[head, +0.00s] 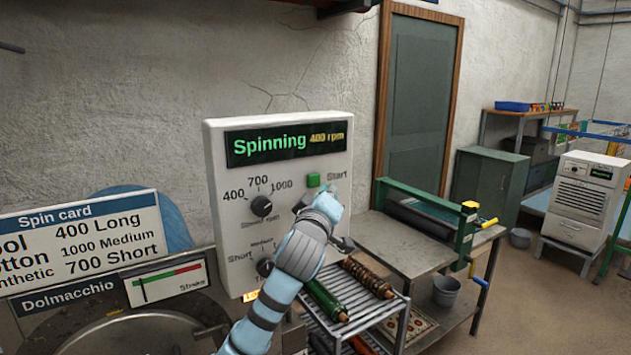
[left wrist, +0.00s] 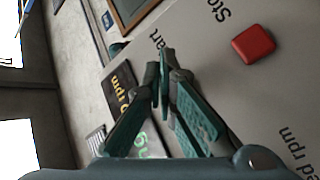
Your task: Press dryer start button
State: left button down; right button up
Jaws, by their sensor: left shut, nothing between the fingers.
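The white control panel (head: 222,210) has a dark display (head: 285,143) reading "Spinning 400 rpm" in green and yellow. The green start button (head: 313,180) sits under the display, beside the word "Start". My left gripper (head: 330,192) is in front of the panel, just below and right of the green button; its wrist hides much of it. In the left wrist view my left gripper (left wrist: 161,68) is shut with nothing in it, its tips by the "Start" label. The green button is hidden there. A red stop button (left wrist: 253,43) shows to the right. My right gripper is not in view.
A speed knob (head: 262,206) and a lower timer knob (head: 265,266) sit on the panel, left of my arm. A spin card sign (head: 80,240) stands at left. A wire rack with rollers (head: 365,277) and a metal table (head: 410,245) are to the right.

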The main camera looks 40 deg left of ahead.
pick_arm(q)
jog(key=d, duration=0.1)
jog(key=s+d, duration=0.1)
jog(key=d, duration=0.1)
jog(key=shift+d+r+p, duration=0.1)
jog(key=shift+d+p, duration=0.1)
jog(key=shift+p, duration=0.15)
dwell(0.6)
